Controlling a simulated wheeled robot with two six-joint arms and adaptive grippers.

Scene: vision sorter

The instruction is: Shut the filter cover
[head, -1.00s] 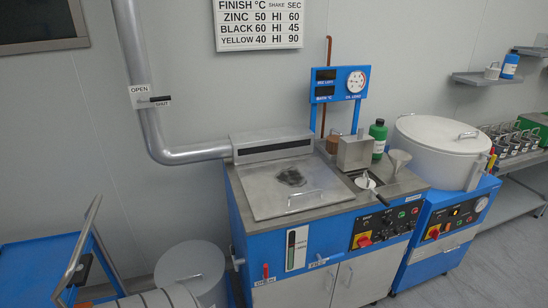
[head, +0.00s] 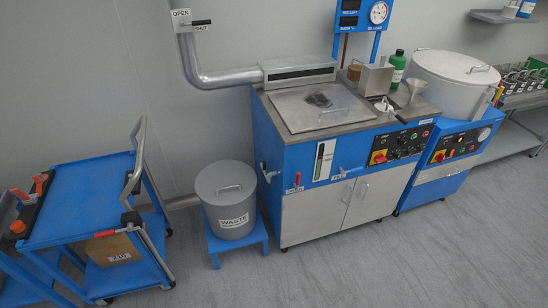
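No part is plainly marked as the filter cover. On the steel top of the blue machine (head: 268,150) lies a flat metal lid (head: 338,117) with a bar handle and a dark smudge; it looks shut. To its right a small steel box (head: 376,78) stands upright beside a white round piece (head: 384,105) and a funnel (head: 415,88). Whether the box or the white piece belongs to a filter, I cannot tell. Neither of my grippers is in view.
A blue cart (head: 80,210) stands at the left. A white lidded drum (head: 452,80) stands on the right unit. The grey floor in front (head: 350,270) is clear.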

